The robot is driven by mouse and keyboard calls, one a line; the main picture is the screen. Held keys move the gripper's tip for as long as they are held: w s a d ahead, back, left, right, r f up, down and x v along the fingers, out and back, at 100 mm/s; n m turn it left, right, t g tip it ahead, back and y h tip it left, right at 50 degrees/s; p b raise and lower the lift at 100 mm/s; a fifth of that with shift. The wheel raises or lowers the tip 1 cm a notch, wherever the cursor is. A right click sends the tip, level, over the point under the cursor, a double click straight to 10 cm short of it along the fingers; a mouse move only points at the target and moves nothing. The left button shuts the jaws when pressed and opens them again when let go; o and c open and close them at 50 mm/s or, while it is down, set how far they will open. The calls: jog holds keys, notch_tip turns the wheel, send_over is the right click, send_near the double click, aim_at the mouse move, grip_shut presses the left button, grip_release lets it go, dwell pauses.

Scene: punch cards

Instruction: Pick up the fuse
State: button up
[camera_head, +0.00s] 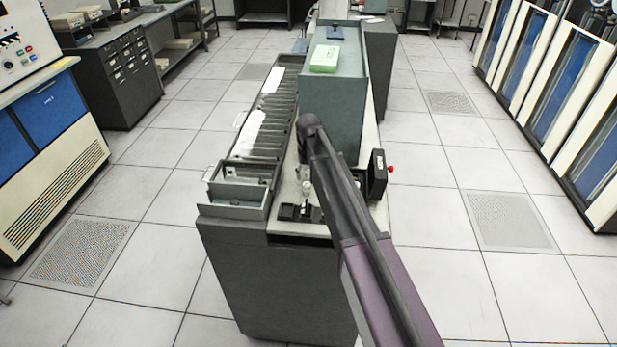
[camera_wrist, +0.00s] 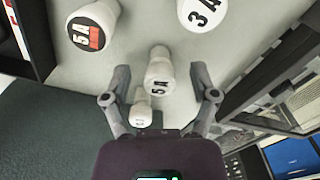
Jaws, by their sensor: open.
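In the wrist view, my gripper (camera_wrist: 160,82) is open, with one finger on each side of a white cylindrical fuse (camera_wrist: 158,72) marked "5 A". Neither finger appears to touch it. A smaller white fuse (camera_wrist: 140,115) stands nearer the palm, also between the fingers. A white fuse with a black and red label (camera_wrist: 92,25) is at the upper left, and one marked "3 A" (camera_wrist: 203,12) is at the top. In the head view, my arm hides most of the gripper, and small white pieces beside it are too small to identify.
The fuses are on the pale top of a grey machine (camera_head: 265,280). A grey-green cabinet (camera_head: 345,105) with a green box (camera_head: 325,58) on it rises behind. A long row of card trays (camera_head: 265,135) runs on the left.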

aim_at(309, 171)
grip_shut()
jog(key=shift+r, duration=0.15)
dwell(0.4)
notch_tip(309, 171, up, 10)
jog(key=p, duration=1)
dwell(0.6)
jog(key=w+d+f+m+b, duration=0.1)
jog(key=d+f, duration=0.1)
jog(key=d, duration=1.3)
jog(key=shift+d+m+b, duration=0.3)
jog(key=shift+m+b, duration=0.1)
